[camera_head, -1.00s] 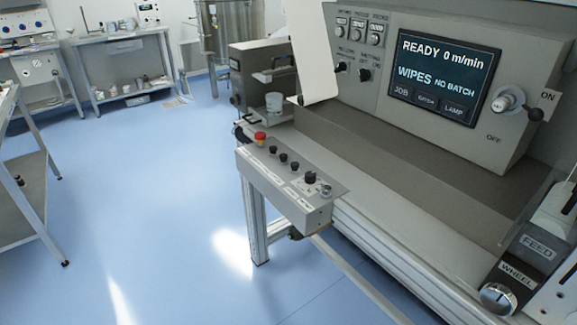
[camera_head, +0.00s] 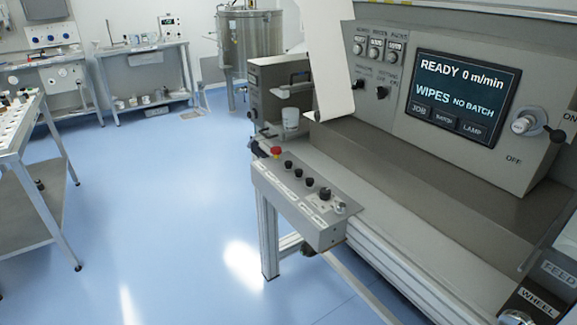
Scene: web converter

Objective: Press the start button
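A grey control box (camera_head: 318,215) sticks out from the front of the converter. A red mushroom button (camera_head: 276,151) sits at its far left end. Several black buttons (camera_head: 298,173) run in a row along its top, with a larger black knob (camera_head: 325,194) and a silver part (camera_head: 340,208) near the right end. The labels on the box are too small to read, so I cannot tell which button is start. The screen (camera_head: 463,92) reads READY 0 m/min, WIPES, NO BATCH. Neither of my grippers is in view.
The converter's bench (camera_head: 400,185) fills the right side, with a rotary switch (camera_head: 524,123) by the screen. A side table (camera_head: 35,205) is at left. Blue floor (camera_head: 160,220) is clear between.

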